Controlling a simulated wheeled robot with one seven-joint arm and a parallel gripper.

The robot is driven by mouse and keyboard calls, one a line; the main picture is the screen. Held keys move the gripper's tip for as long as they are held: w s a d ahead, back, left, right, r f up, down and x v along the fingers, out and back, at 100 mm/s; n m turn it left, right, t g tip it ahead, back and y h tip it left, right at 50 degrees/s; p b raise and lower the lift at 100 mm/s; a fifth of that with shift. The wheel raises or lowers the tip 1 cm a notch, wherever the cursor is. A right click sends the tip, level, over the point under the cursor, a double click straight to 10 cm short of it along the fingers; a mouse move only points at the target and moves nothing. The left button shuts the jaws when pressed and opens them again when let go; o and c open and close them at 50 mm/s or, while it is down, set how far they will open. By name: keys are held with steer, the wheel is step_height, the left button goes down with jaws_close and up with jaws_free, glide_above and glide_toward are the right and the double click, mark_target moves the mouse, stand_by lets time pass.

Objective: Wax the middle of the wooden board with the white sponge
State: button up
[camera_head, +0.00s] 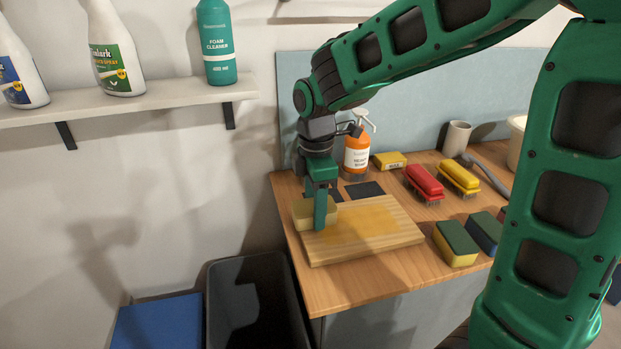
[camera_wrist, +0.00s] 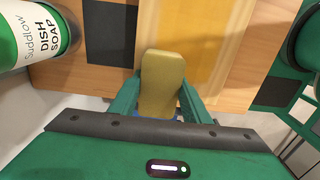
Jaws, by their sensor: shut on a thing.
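My gripper (camera_head: 320,212) is shut on a sponge (camera_head: 302,213) at the left end of the wooden board (camera_head: 330,253). The sponge looks pale yellow-tan rather than pure white. In the wrist view the sponge (camera_wrist: 162,75) sits between the two fingers of my gripper (camera_wrist: 160,100), with the board (camera_wrist: 148,22) beyond it. The board lies flat on the bench, and its middle has a more yellow, amber patch (camera_head: 372,222). I cannot tell whether the sponge touches the board.
An orange pump bottle (camera_head: 357,157), a yellow box (camera_head: 391,161), a red brush (camera_head: 424,184) and a yellow brush (camera_head: 459,179) stand behind the board. Sponges (camera_head: 455,244) lie to its right. A dark bin (camera_head: 256,300) stands below the bench's left edge. A shelf (camera_head: 150,103) holds bottles.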

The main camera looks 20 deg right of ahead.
steer(key=shift+a+r, duration=0.15)
steer(key=shift+r, duration=3.85)
steer(key=shift+s, duration=0.1)
